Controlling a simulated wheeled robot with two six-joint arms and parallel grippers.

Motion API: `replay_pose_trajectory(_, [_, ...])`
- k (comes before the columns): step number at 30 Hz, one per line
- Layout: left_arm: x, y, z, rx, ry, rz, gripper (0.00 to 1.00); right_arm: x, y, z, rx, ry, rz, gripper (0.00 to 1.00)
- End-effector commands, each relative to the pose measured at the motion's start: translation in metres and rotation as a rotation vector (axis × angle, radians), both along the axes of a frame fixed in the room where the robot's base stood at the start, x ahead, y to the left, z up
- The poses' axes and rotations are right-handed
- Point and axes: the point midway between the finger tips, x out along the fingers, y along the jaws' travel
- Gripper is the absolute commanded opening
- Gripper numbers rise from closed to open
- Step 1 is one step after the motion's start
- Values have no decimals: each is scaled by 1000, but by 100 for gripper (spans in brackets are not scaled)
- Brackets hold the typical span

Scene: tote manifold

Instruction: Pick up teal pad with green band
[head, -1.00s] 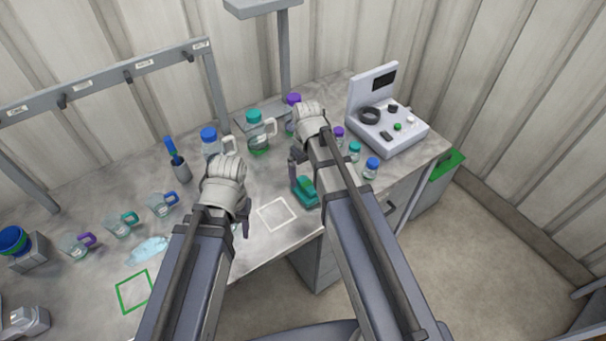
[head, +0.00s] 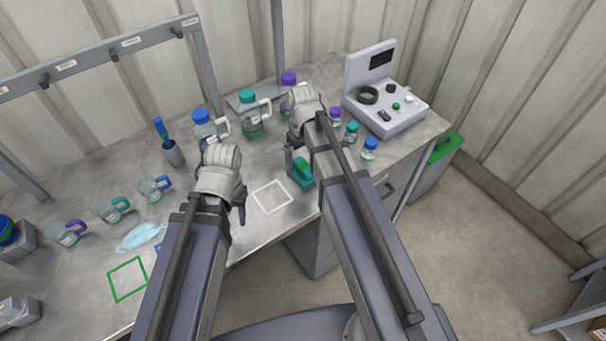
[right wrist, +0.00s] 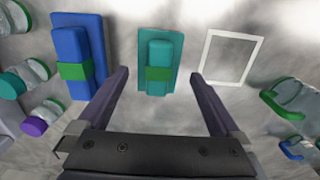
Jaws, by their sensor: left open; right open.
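The teal pad with a green band (right wrist: 158,75) lies flat on the bench, centred between the fingers of my open right gripper (right wrist: 158,88) in the right wrist view. The fingers are apart from it, one on each side. In the head view the teal pad (head: 303,178) shows beside my right forearm, partly covered by it. My right gripper (head: 292,160) is just above and behind it there. My left gripper (head: 241,203) is open and empty over the bench, left of the white square outline.
A blue pad with a green band (right wrist: 78,50) lies close left of the teal pad in the right wrist view. A white square outline (head: 272,185) is bare. Small capped bottles (head: 369,150) and a control box (head: 388,112) stand to the right; jugs (head: 250,115) stand behind.

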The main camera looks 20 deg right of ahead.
Motion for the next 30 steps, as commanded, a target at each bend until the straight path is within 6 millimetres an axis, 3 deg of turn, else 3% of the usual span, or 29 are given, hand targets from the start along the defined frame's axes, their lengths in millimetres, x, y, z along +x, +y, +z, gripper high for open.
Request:
replay_pose_trajectory(1, [0, 0, -12, 0, 0, 0, 50, 2, -1, -12, 0, 0, 0, 100])
replay_pose_trajectory(7, [0, 0, -37, 0, 0, 0, 50, 3, -1, -37, 0, 0, 0, 100])
replay_pose_trajectory(17, [0, 0, -39, 0, 0, 0, 50, 3, -1, -39, 0, 0, 0, 100])
replay_pose_trajectory(30, [0, 0, -39, 0, 0, 0, 50, 3, -1, -39, 0, 0, 0, 52])
